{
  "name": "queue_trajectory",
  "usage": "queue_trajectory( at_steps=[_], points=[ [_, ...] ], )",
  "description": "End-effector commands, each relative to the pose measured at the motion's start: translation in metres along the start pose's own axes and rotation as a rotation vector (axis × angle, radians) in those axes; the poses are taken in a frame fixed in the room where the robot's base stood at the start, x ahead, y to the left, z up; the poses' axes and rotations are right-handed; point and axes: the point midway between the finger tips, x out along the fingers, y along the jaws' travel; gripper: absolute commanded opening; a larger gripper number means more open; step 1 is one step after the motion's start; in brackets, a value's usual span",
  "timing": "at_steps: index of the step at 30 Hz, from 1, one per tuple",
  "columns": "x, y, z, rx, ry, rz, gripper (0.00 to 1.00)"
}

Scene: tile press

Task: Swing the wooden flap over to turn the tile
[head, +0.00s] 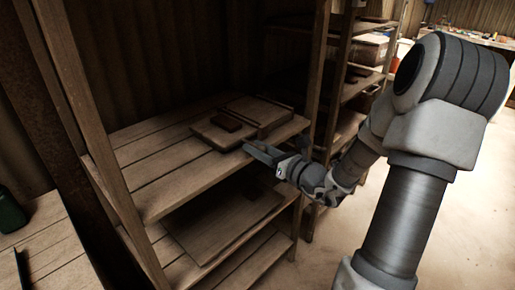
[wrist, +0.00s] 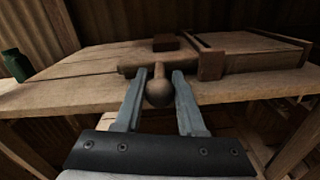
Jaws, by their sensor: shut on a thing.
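The wooden flap (head: 208,136) lies flat on the upper shelf board, and its front edge shows in the wrist view (wrist: 135,68). A dark brown square tile (head: 226,121) rests on top of it; it also shows in the wrist view (wrist: 166,42). A round wooden knob (wrist: 159,92) sticks out from the flap's front edge. My gripper (head: 250,148) is at that edge, its two fingers on either side of the knob, shut on it. The knob is hidden in the head view. Beside the flap on the right is a framed wooden bed (wrist: 255,56), with no tile visible in it.
The press stands near the right end of the wooden shelf (head: 150,161), close to an upright post (head: 314,75). Bare boards lie left of it. A lower shelf holds a flat board (head: 225,222). A green bottle (head: 10,210) stands at far left.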

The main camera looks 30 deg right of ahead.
Motion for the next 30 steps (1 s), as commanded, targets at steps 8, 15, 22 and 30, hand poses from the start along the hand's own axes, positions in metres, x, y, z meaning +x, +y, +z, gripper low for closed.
queue_trajectory(
  at_steps=[8,15,22,30],
  points=[
    [0.000,0.002,0.006,0.052,0.002,-0.001,0.00],
    [0.000,0.004,0.015,0.151,0.002,0.000,0.00],
    [0.000,0.005,0.024,0.266,0.003,-0.001,0.00],
    [0.000,0.005,0.033,0.401,0.002,0.000,0.00]
  ],
)
